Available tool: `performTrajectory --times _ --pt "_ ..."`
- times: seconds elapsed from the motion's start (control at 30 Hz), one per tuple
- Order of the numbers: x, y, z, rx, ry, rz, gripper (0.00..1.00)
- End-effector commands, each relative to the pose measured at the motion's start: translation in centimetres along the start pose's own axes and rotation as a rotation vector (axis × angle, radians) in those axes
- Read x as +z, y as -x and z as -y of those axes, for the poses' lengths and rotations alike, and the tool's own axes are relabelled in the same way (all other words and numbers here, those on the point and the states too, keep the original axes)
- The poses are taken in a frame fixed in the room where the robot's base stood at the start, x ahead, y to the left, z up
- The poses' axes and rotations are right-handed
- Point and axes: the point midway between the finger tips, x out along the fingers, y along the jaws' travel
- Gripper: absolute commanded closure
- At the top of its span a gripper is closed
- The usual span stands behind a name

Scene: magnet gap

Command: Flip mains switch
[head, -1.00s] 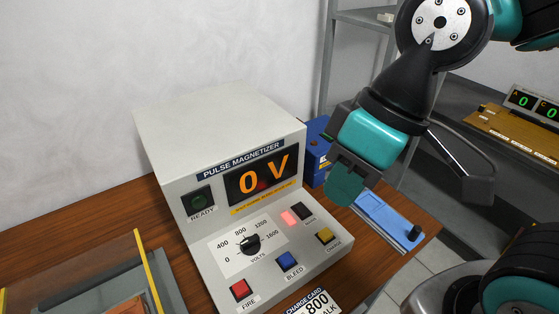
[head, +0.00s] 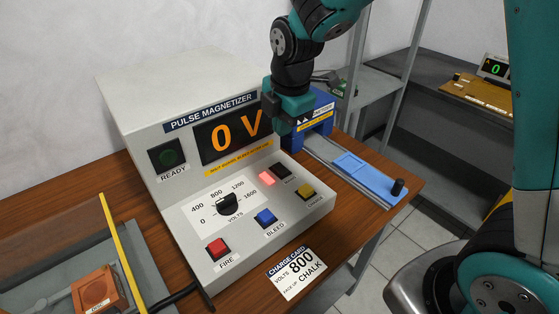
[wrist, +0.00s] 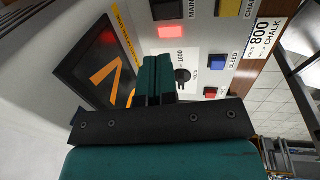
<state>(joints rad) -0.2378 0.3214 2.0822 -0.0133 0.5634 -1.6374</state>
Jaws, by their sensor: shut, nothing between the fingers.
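The pulse magnetizer (head: 120,95) is a pale grey console on a wooden table, its display reading 0 V. The mains switch (head: 281,171) is a small black part on the sloped panel, beside a lit red lamp (head: 266,179). In the wrist view the black switch (wrist: 165,9) lies at the top edge next to the word "MAINS", with the lit lamp (wrist: 171,32) below it. My gripper (head: 284,128) is shut and empty, in front of the display's right side and apart from the switch. Its closed fingers (wrist: 157,75) show in the wrist view.
The panel also has a volts dial (head: 228,203) and fire (head: 217,248), bleed (head: 265,217) and charge (head: 306,192) buttons. A blue unit (head: 318,118) and blue slide (head: 368,176) stand to the right. A charge card (head: 297,272) lies in front.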

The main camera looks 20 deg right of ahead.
Motion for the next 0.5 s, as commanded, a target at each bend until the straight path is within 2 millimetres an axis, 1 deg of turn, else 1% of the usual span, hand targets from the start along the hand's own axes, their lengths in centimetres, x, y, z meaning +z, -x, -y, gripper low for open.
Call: performTrajectory --times 0.03,0.1,0.3,0.4,0.5 --pt "0.1 -1.2 0.1 -0.007 -0.002 0.0 1.0" --pt "0.1 -2.8 0.2 -0.008 -0.003 -0.001 1.0" --pt "-0.1 -7.0 0.2 -0.006 -0.001 -0.001 1.0" --pt "-0.2 -8.6 0.1 -0.005 0.0 -0.002 1.0" --pt "-0.2 -9.8 0.0 -0.002 0.001 -0.002 1.0"
